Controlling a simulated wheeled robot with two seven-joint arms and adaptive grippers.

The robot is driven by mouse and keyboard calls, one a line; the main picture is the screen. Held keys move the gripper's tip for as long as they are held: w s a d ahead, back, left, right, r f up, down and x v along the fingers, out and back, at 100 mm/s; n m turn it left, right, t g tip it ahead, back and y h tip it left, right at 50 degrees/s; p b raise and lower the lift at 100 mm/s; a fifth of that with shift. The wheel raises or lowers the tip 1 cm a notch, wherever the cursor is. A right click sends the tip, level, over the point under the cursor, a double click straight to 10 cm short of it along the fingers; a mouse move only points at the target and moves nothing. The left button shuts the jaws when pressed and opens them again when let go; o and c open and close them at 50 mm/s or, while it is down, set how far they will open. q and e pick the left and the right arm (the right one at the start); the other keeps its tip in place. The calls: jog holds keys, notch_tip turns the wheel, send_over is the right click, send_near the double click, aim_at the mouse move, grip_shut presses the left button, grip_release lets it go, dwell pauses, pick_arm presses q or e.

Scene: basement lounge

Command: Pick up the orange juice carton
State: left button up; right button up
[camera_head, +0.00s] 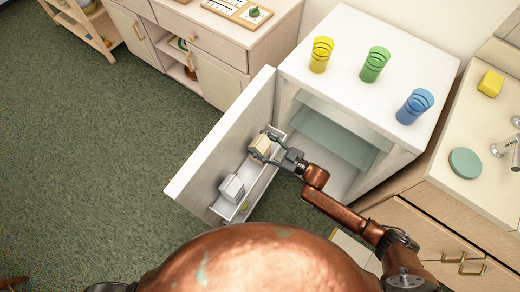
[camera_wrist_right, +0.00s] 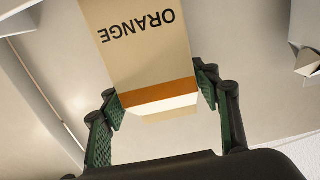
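The orange juice carton (camera_head: 260,144) is a beige box standing in the shelf of the open fridge door. In the right wrist view the carton (camera_wrist_right: 143,50) reads "ORANGE" upside down, with an orange-brown band and a white end. My right gripper (camera_head: 266,149) reaches in at the carton. In the wrist view its green-padded fingers (camera_wrist_right: 158,97) lie one on each side of the carton, close to its sides. I cannot tell whether the pads press on it. My left gripper is out of view.
A white carton (camera_head: 232,188) stands in the same door shelf (camera_head: 262,183). The open fridge door (camera_head: 225,138) is left of my arm. Yellow (camera_head: 321,54), green (camera_head: 374,64) and blue (camera_head: 414,106) cups stand on the fridge top (camera_head: 345,38). A counter (camera_head: 472,120) is at right.

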grip_shut()
jog(key=shift+r, duration=0.1)
dwell(0.4)
